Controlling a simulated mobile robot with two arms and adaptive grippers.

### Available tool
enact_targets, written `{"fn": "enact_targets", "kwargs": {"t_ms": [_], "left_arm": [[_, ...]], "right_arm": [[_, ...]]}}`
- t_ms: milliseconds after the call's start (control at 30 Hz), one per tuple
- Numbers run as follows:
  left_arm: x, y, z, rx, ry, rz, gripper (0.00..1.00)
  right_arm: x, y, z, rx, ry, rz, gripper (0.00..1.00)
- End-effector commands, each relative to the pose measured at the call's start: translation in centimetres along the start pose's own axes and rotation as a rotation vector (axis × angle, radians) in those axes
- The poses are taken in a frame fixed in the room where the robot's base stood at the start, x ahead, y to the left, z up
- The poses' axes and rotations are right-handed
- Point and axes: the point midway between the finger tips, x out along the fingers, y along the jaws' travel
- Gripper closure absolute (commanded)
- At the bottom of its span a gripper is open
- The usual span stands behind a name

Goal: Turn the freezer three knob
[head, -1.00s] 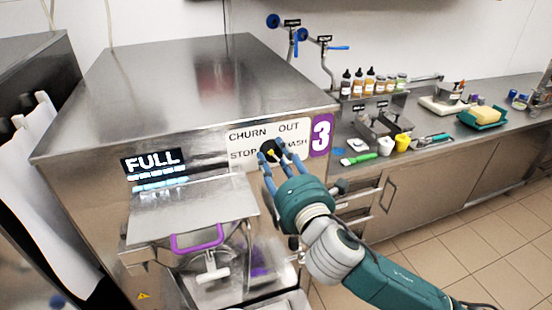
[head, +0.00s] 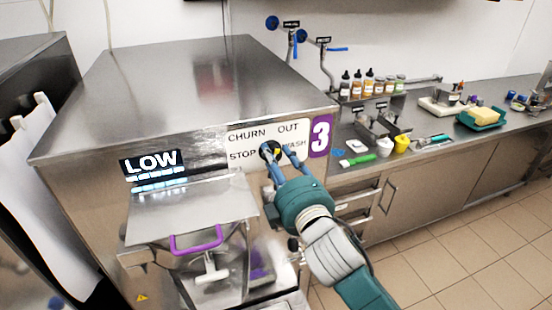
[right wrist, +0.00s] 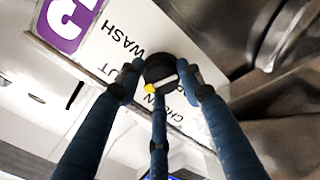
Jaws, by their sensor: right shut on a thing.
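The freezer three knob (head: 277,151) is black with a yellow marker. It sits on the white label plate (head: 245,136) marked CHURN, OUT, STOP and WASH, beside a purple 3. My right gripper (head: 278,149) is at the knob, its blue fingers shut around it. In the right wrist view the knob (right wrist: 160,69) is between the fingertips of my gripper (right wrist: 163,80), with the yellow marker on its lower left side there. Fingers partly cover the knob in the head view. The freezer display (head: 151,162) reads LOW. My left gripper is not in view.
A hopper lid (head: 190,210) and purple handle (head: 196,240) stick out of the freezer front, left of my right arm. The counter (head: 430,130) at right holds bottles (head: 368,84), a green tray (head: 482,118) and small tools. The tiled floor at right is clear.

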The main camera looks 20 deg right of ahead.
Motion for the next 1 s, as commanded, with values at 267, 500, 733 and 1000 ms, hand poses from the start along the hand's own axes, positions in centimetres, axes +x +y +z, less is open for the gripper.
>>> {"fn": "enact_targets", "kwargs": {"t_ms": [267, 500, 733, 1000], "left_arm": [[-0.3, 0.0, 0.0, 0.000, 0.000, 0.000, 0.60], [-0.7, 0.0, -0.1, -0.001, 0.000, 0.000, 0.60], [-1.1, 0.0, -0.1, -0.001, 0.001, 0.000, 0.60], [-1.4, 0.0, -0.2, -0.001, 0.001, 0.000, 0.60]], "right_arm": [[0.1, 0.0, 0.2, 0.265, -0.007, 0.003, 0.90], [0.1, -0.2, 0.2, 0.492, -0.008, 0.001, 0.90], [0.0, -0.4, 0.1, 0.713, -0.008, -0.001, 0.90], [0.0, -0.6, 0.0, 0.952, -0.009, -0.002, 0.90]]}}
